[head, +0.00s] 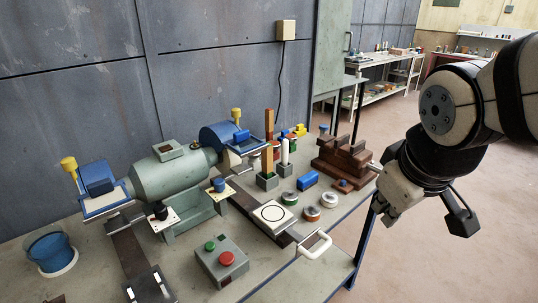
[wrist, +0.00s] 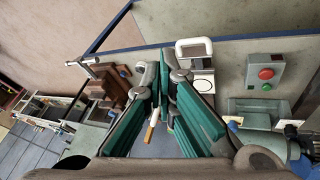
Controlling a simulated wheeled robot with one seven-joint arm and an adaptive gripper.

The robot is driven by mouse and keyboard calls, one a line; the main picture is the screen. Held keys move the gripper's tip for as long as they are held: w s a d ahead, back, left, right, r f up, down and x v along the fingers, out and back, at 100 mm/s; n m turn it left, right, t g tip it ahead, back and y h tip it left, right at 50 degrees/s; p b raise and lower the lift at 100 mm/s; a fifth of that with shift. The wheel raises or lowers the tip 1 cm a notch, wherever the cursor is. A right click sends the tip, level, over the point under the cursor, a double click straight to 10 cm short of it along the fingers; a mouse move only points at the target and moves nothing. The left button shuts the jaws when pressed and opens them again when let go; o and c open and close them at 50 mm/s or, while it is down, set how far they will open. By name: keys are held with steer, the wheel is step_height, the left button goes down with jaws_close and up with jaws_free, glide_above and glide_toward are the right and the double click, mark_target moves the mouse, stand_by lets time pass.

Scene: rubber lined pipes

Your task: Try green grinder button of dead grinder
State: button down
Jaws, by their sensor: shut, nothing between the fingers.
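The green grinder button (head: 210,246) sits beside a larger red button (head: 227,258) on a grey control box (head: 236,279) at the bench's front. The wrist view also shows the green button (wrist: 267,87), the red button (wrist: 266,74) and the box (wrist: 252,66) at the right. The grinder (head: 172,178), with a pale green motor housing and blue wheel guards, stands behind the box. My gripper (head: 384,216) is off the bench's right end, well away from the box. In the wrist view, its teal-padded fingers (wrist: 163,62) are shut and empty.
A brown vise (head: 345,160) stands at the bench's right end, near my gripper. A white handle (head: 315,245) sits at the front edge. Cups, tins and blocks crowd the middle. A blue bucket (head: 51,253) stands at the left. The floor right of the bench is clear.

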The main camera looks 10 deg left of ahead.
steer(key=w+a+f+n+y+p, duration=0.2)
steer(key=w+a+n, duration=0.45)
steer(key=a, duration=0.35)
steer(key=n+y+p, duration=0.5)
steer(key=n+y, duration=0.1)
steer(key=n, duration=0.2)
glide_above(208, 247)
step_height(208, 247, down, 10)
steer(key=r, duration=0.1)
steer(key=shift+f+g, duration=0.25)
steer(key=shift+g, duration=0.15)
steer(key=shift+f, duration=0.1)
steer(key=shift+f+b, duration=1.25)
steer(key=shift+f, duration=3.05)
steer(key=shift+f, duration=0.15)
steer(key=shift+f, duration=0.25)
